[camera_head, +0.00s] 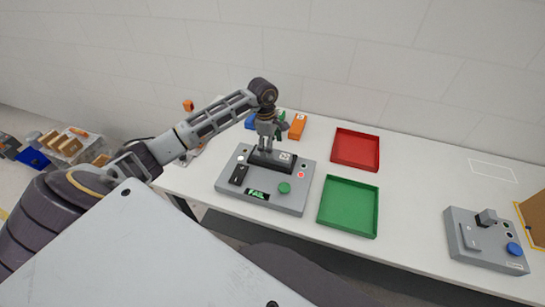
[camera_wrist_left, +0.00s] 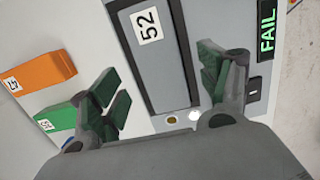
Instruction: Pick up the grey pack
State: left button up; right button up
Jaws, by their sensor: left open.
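In the left wrist view the pack (camera_wrist_left: 165,50) shows the number 52 and lies between and beyond my spread fingers. My left gripper (camera_head: 265,147) is open above the pack, pointing down; it also shows in the left wrist view (camera_wrist_left: 160,85). I cannot tell whether the fingers touch the pack. My right gripper is not in view.
An orange pack (camera_head: 297,126) and a green pack (camera_wrist_left: 55,122) stand behind the device, with a blue one (camera_head: 250,121) nearby. A red tray (camera_head: 356,149) and a green tray (camera_head: 348,206) lie to the right. Another grey device (camera_head: 484,242) stands at the far right.

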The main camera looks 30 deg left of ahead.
pick_arm(q)
jog(key=shift+w+d+f+p, duration=0.15)
jog(key=shift+f+p, duration=0.35)
jog(key=shift+f, duration=1.45)
jog(key=shift+c, duration=0.2)
jog(key=c, duration=1.1)
jog(key=shift+r, duration=0.2)
notch_tip(320, 180, up, 10)
jog(key=b, duration=0.2)
jog(key=shift+f, duration=0.15)
